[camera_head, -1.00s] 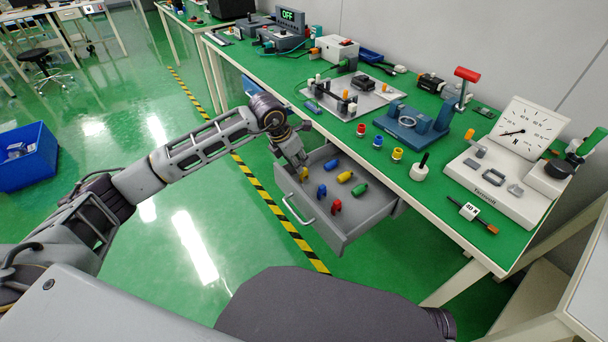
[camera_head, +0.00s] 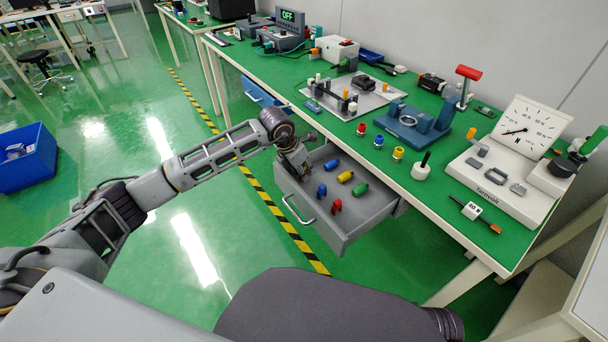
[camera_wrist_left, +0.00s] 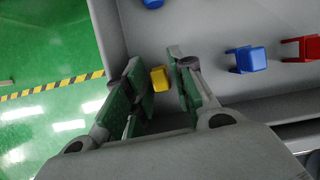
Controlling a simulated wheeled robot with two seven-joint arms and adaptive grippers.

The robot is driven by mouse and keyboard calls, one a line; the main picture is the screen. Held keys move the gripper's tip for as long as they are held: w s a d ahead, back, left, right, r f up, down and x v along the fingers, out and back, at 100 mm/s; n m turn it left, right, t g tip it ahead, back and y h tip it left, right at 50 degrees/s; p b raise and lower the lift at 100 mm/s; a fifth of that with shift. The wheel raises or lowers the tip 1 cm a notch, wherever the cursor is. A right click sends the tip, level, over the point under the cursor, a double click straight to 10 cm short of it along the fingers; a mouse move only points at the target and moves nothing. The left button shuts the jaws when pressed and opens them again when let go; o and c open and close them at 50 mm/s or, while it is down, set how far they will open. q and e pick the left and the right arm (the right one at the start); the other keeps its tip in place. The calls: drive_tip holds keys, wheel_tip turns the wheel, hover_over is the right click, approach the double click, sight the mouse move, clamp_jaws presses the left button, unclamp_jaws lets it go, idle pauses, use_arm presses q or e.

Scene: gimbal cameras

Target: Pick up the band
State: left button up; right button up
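A small yellow piece (camera_wrist_left: 160,79) lies in the open grey drawer (camera_head: 357,228), between the fingers of my left gripper (camera_wrist_left: 164,74) in the left wrist view. The fingers stand apart on either side of it, and I cannot tell whether either touches it. In the head view my left gripper (camera_head: 303,172) points down into the drawer's left side and hides this piece. Nothing in view is clearly recognisable as a band; I cannot tell whether the yellow piece is it. My right gripper is not in view.
Other pieces in the drawer are blue (camera_head: 322,191), red (camera_head: 337,206), yellow (camera_head: 345,177) and green (camera_head: 360,189). The drawer's front wall and handle (camera_head: 298,211) are close to the gripper. The green bench (camera_head: 440,190) with instruments stands behind.

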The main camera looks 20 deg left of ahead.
use_arm(q)
drive_tip(key=shift+w+d+f, duration=0.1)
drive_tip(key=shift+f, duration=0.2)
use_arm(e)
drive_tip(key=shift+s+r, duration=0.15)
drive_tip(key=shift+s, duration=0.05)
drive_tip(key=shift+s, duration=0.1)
use_arm(q)
clamp_jaws()
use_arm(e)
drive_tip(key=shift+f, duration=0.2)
use_arm(q)
drive_tip(key=shift+r, duration=0.15)
drive_tip(key=shift+r, duration=0.5)
wheel_tip(320, 180, up, 7)
drive_tip(key=shift+f+p, duration=0.1)
drive_tip(key=shift+p, duration=0.7)
drive_tip(key=shift+r, duration=0.95)
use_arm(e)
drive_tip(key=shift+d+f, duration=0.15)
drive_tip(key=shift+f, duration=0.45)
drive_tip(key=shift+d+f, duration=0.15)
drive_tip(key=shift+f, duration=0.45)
